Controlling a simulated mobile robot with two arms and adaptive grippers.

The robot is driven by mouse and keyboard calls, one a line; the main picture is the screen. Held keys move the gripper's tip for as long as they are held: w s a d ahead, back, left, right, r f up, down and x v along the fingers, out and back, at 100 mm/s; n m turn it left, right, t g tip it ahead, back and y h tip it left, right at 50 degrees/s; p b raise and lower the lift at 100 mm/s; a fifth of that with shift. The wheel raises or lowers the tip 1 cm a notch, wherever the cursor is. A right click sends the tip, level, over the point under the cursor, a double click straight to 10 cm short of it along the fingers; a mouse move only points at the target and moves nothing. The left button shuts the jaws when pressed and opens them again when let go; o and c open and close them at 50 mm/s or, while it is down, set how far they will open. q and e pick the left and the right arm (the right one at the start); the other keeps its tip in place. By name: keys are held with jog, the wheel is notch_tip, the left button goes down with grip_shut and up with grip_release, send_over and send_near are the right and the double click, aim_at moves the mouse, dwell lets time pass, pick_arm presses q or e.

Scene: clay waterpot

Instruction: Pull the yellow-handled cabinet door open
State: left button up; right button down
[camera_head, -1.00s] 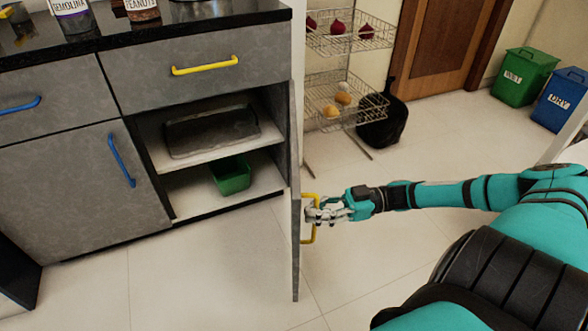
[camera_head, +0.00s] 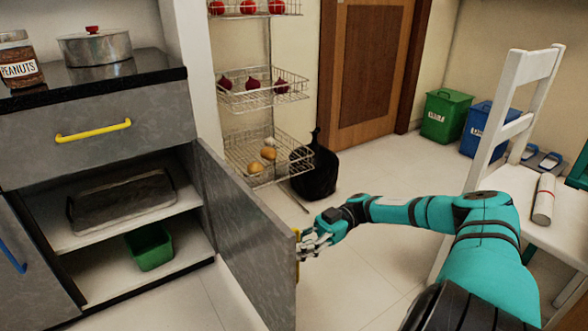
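The grey cabinet door (camera_head: 245,235) stands swung out from the right side of the cabinet, its inner face toward me. Its yellow handle (camera_head: 297,246) is on the far side, and only a sliver shows past the door's free edge. My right gripper (camera_head: 306,245) is at this handle, with its fingers closed around it as far as I can see; the fingertips are partly hidden behind the edge. The open cabinet shows a dark tray (camera_head: 122,198) on the upper shelf and a green tub (camera_head: 149,247) below. My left gripper is not in view.
A drawer with another yellow handle (camera_head: 93,131) is shut above the opening. A wire rack (camera_head: 262,150) and a black bag (camera_head: 314,172) stand beyond the door. A white chair (camera_head: 560,235) is at right, near my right arm. Floor between is clear.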

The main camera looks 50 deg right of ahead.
jog(key=c, duration=1.4)
grip_release()
jog(key=d, duration=0.3)
jog(key=s+d, duration=0.1)
jog(key=d, duration=0.3)
jog(key=shift+s+d, duration=0.2)
